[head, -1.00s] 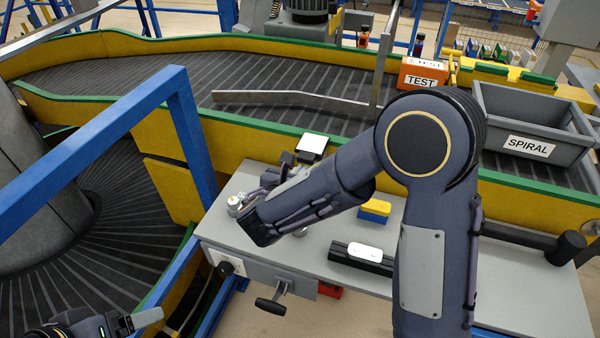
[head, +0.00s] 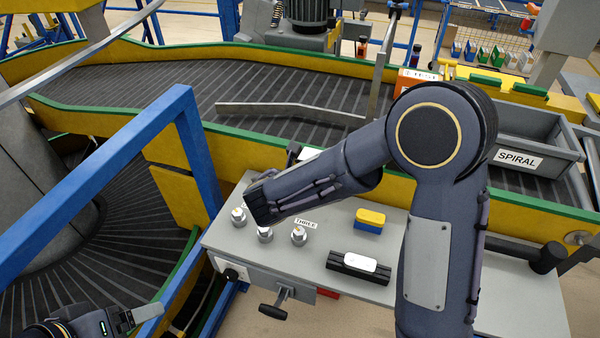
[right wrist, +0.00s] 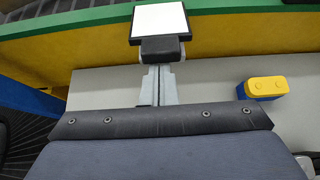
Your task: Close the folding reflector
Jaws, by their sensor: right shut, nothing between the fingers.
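The folding reflector is a white square panel (right wrist: 159,20) in a black frame with a dark block (right wrist: 160,49) at its lower edge. It faces the camera in the right wrist view. In the head view only a pale sliver of it (head: 310,153) shows above my right forearm. My right gripper (right wrist: 159,72) is shut and empty, its grey fingers side by side just below the dark block. I cannot tell whether they touch it. The forearm hides this gripper in the head view. My left gripper (head: 140,316) is at the lower left, far from the reflector; its opening is unclear.
The grey table (head: 305,270) carries several round knobs (head: 299,236), a yellow-and-blue block (head: 369,220) and a black holder with a white piece (head: 360,265). The green-edged conveyor (head: 270,85) runs behind. A blue frame (head: 197,150) stands left. A SPIRAL bin (head: 530,140) is right.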

